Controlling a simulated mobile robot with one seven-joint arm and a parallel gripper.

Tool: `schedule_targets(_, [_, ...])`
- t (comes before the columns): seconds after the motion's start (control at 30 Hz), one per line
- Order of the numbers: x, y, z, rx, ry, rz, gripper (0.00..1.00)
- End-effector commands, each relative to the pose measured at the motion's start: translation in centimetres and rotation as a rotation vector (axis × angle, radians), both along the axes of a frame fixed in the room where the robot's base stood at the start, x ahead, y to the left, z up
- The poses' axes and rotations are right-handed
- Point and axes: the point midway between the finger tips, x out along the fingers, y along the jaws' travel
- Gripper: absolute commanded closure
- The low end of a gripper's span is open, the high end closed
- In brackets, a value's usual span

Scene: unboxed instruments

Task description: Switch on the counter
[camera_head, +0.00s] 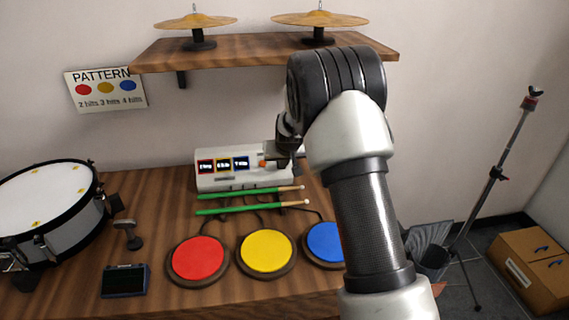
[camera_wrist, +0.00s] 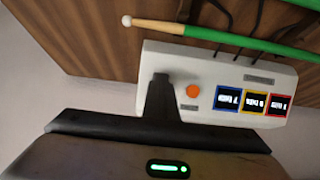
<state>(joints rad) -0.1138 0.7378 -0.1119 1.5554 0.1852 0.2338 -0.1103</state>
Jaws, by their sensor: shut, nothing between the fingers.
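The counter (camera_head: 222,181) is a white box at the back of the wooden table, with three small displays framed red, yellow and blue. In the wrist view the counter (camera_wrist: 215,75) shows the displays and an orange round button (camera_wrist: 193,91). The orange button (camera_head: 262,164) also shows in the head view, just left of my gripper. My gripper (camera_head: 285,160) is shut and empty at the counter's right end. In the wrist view my gripper's finger (camera_wrist: 160,85) is over the counter's face, beside the button; I cannot tell whether it touches the counter.
Two green drumsticks (camera_head: 245,193) lie in front of the counter. Red (camera_head: 197,258), yellow (camera_head: 267,251) and blue (camera_head: 324,242) pads sit nearer. A drum (camera_head: 45,200) stands at left. A shelf (camera_head: 250,51) with two cymbals hangs above. A dark box (camera_head: 125,281) sits front left.

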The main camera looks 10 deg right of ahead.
Motion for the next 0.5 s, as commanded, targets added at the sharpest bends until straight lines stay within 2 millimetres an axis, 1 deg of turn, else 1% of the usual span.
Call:
schedule_targets(0.4, [0.1,0.0,1.5,0.0,-0.002,0.0,1.0])
schedule_targets(0.5, [0.0,0.0,1.6,0.0,-0.002,0.0,1.0])
